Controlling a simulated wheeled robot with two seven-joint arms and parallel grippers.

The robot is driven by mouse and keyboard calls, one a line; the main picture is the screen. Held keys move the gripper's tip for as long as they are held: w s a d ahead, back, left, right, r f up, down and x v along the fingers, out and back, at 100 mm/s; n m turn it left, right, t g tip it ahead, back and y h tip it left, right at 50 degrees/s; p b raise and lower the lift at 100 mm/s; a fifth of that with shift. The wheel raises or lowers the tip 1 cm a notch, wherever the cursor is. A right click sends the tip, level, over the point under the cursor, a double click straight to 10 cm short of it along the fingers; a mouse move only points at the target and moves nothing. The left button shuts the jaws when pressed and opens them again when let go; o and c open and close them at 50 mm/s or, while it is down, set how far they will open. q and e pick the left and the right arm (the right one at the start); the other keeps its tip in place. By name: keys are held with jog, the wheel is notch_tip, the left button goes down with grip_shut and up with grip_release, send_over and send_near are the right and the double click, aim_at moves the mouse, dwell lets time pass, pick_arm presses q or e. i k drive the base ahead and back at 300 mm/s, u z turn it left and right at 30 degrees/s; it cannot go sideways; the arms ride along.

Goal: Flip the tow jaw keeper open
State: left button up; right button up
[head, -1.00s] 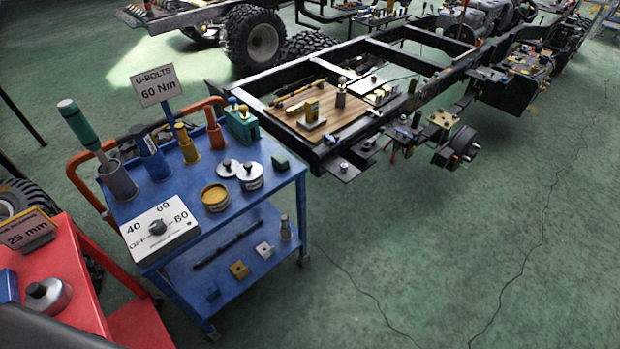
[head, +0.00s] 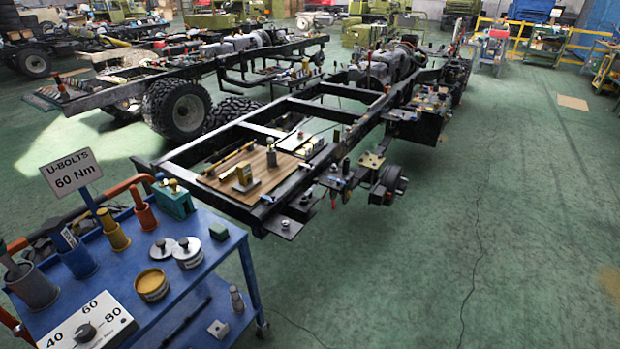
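The nearest chassis frame (head: 178,160) is a long black ladder frame running from the centre to the upper right. I cannot make out a tow jaw or its keeper for certain. A small dark plate (head: 284,230) with a metal fitting on it juts from the frame's near corner. A wooden board (head: 262,180) lies across the near end of the frame, with a yellow block on a pale base (head: 244,178) and a dark metal post (head: 271,155) on it. Neither of my grippers shows in the head view.
A blue cart (head: 206,262) with cups, tins, a dial box (head: 88,328) and a "U-BOLTS 60 Nm" sign (head: 70,172) stands at the lower left, close to the frame. Loose tyres (head: 230,112) lie behind the frame. The green floor (head: 400,270) at the right is clear.

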aim_at(316, 180)
jog(key=z, duration=0.35)
jog(key=i, duration=1.2)
jog(key=u, duration=0.25)
jog(key=i, duration=1)
jog(key=u, duration=0.6)
